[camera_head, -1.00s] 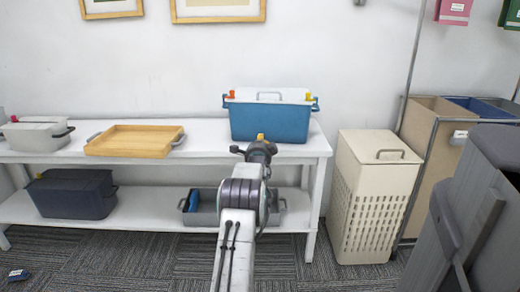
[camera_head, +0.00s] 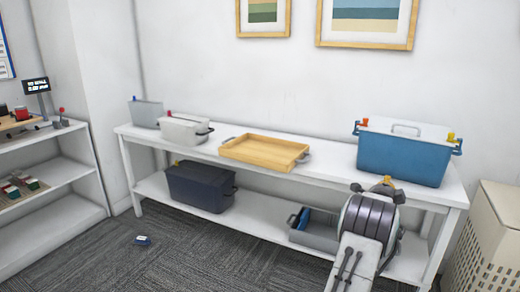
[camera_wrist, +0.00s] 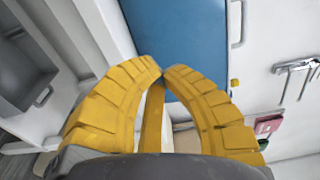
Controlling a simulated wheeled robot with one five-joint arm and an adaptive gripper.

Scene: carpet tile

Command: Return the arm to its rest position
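My arm rises from the bottom of the head view, right of the middle, with its grey ringed joint in front of the shelf bench. My gripper shows in the head view (camera_head: 387,182) only as a small yellow part beyond that joint. In the wrist view my gripper (camera_wrist: 162,71) has its two ribbed yellow fingers curved together, with tips meeting. Nothing is visibly held; a yellow strip shows between the fingers. A blue bin with a white lid (camera_head: 404,157) stands on the bench top beyond the gripper. Its blue side (camera_wrist: 185,35) fills the upper middle of the wrist view.
The white bench (camera_head: 330,180) carries a wooden tray (camera_head: 266,151) and a pale bin (camera_head: 185,131). A dark bin (camera_head: 201,188) and a grey crate (camera_head: 315,236) sit on its lower shelf. A cream hamper (camera_head: 490,245) stands at right. A small blue item (camera_head: 142,240) lies on open carpet.

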